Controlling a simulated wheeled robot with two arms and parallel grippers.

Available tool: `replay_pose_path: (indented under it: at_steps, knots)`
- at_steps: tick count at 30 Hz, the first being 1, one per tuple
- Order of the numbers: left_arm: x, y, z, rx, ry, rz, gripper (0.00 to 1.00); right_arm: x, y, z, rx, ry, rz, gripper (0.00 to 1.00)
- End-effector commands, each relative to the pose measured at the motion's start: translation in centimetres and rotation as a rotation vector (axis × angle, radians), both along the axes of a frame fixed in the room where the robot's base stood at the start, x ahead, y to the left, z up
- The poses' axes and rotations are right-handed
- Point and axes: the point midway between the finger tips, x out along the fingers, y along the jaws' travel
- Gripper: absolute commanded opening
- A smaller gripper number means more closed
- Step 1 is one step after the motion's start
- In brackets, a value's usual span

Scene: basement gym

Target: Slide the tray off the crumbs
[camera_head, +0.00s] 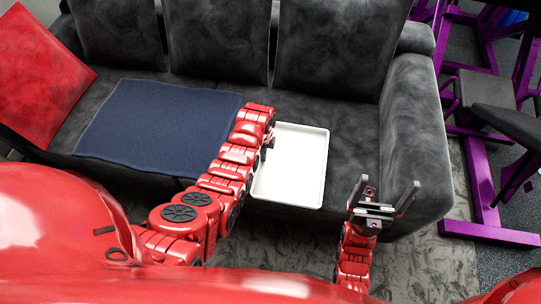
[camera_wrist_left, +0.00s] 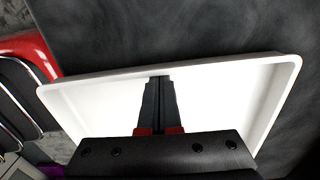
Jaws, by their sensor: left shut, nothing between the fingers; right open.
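The white rectangular tray (camera_head: 302,165) lies on the right part of the dark sofa seat, reaching its front edge. My left gripper (camera_head: 268,147) is over the tray's left side in the head view, mostly hidden by my own arm. In the left wrist view its fingers (camera_wrist_left: 159,88) are shut and empty above the tray (camera_wrist_left: 215,102), pointing at one raised rim. I cannot tell whether they touch the tray. My right gripper (camera_head: 388,188) is open and empty, in front of the sofa to the right of the tray. No crumbs show in either view.
A dark blue cloth (camera_head: 155,128) lies on the seat left of the tray. A red cushion (camera_head: 38,75) leans at the far left. The right armrest (camera_head: 415,145) rises beside the seat. Purple gym equipment (camera_head: 482,185) stands right. Bare seat (camera_head: 345,125) lies behind and right of the tray.

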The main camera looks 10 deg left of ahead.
Motion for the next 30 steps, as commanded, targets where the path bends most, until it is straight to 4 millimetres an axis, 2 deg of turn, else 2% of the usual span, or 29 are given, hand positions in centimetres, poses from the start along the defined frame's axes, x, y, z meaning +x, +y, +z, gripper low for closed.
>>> replay_pose_path:
  at_steps: [1,9,15,20,30]
  knots:
    - [0.0,1.7,0.2,0.003,0.001,0.008,0.00,0.0,0.0,0.3,0.000,0.000,0.000,1.00]
    - [0.3,9.9,-0.3,0.003,0.000,0.008,0.00,0.0,0.0,-0.7,0.000,0.000,0.000,1.00]
    - [0.4,14.6,-0.3,0.003,-0.001,0.006,0.00,0.0,0.0,-2.1,0.000,0.000,0.000,1.00]
    - [0.4,16.0,-0.1,0.002,-0.001,0.004,0.00,0.0,0.0,-2.3,0.000,0.000,0.000,1.00]
    - [0.4,16.0,0.0,0.002,0.000,0.002,0.00,0.0,0.0,-2.2,0.000,0.000,0.000,1.00]
